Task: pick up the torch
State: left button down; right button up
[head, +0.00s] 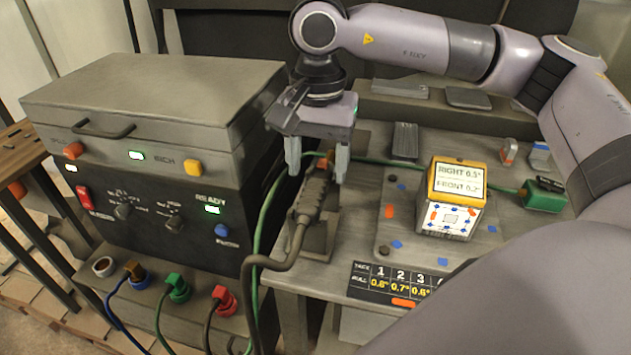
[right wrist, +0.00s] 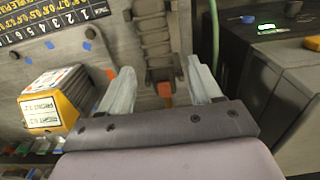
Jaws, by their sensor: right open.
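The torch (head: 311,198) is a dark grey-brown ribbed handle with a small orange part at its far end and a thick cable at its near end. It rests tilted on a grey stand (head: 317,238) at the table's left edge. It also shows in the right wrist view (right wrist: 155,38). My right gripper (head: 318,168) is open and points down over the torch's far end, one finger on each side. In the right wrist view the open fingers (right wrist: 162,85) have the orange part (right wrist: 166,91) between them, with gaps on both sides. Contact is not visible. My left gripper is out of view.
A grey power box (head: 150,130) with switches stands at the left, with coloured plugs (head: 178,288) below. A yellow-and-white display cube (head: 455,198) sits on the table at the right. A green cable (head: 400,165) runs behind the torch to a green connector (head: 544,195).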

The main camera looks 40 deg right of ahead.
aim_at(318, 178)
notch_tip(318, 178, down, 4)
jog(key=shift+f, duration=0.1)
jog(key=c, duration=1)
jog(key=shift+c, duration=0.2)
jog(key=shift+r, duration=0.2)
